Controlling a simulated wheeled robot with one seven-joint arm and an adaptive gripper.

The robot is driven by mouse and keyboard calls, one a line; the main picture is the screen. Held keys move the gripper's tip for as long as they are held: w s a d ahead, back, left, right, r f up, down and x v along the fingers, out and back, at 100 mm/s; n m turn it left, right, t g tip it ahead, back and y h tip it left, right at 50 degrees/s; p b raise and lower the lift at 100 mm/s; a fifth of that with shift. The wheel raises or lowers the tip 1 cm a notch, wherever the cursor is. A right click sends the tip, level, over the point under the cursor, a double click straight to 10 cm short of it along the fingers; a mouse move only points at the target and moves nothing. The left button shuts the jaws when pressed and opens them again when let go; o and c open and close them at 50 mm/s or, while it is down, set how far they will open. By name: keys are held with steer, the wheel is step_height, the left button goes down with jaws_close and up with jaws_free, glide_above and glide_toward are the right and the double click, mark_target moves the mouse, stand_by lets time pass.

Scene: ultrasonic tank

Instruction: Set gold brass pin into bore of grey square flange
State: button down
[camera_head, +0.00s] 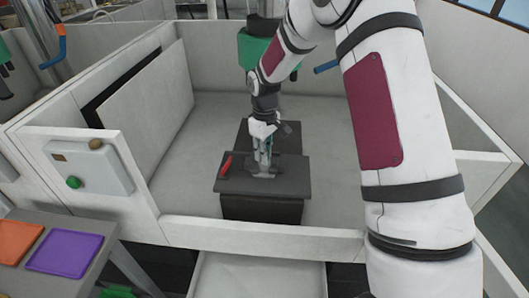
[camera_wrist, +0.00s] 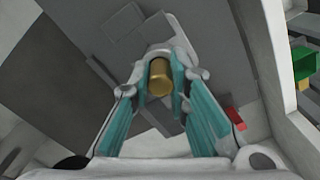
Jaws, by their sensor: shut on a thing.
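The gold brass pin (camera_wrist: 160,78) is held between the teal finger pads of my gripper (camera_wrist: 159,88) in the wrist view. My gripper also shows in the head view (camera_head: 263,160), pointing down over the dark block. The grey square flange (camera_head: 263,172) lies on the dark block's top, right under my gripper. In the wrist view a grey plate around and beyond the pin looks like part of the flange. I cannot tell whether the pin's lower end is above the bore or inside it; the bore is hidden.
The dark block (camera_head: 262,207) stands inside a white-walled tank (camera_head: 330,190). A red object (camera_head: 225,165) lies on the block, left of my gripper. A white control box with a green button (camera_head: 73,182) is at the left. Purple (camera_head: 65,253) and orange (camera_head: 17,240) trays lie at lower left.

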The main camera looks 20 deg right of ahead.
stand_by(0.3)
steer(key=c, duration=1)
jaws_free()
steer(key=shift+o, duration=0.2)
steer(key=shift+r+p, duration=0.8)
steer(key=shift+r, duration=2.65)
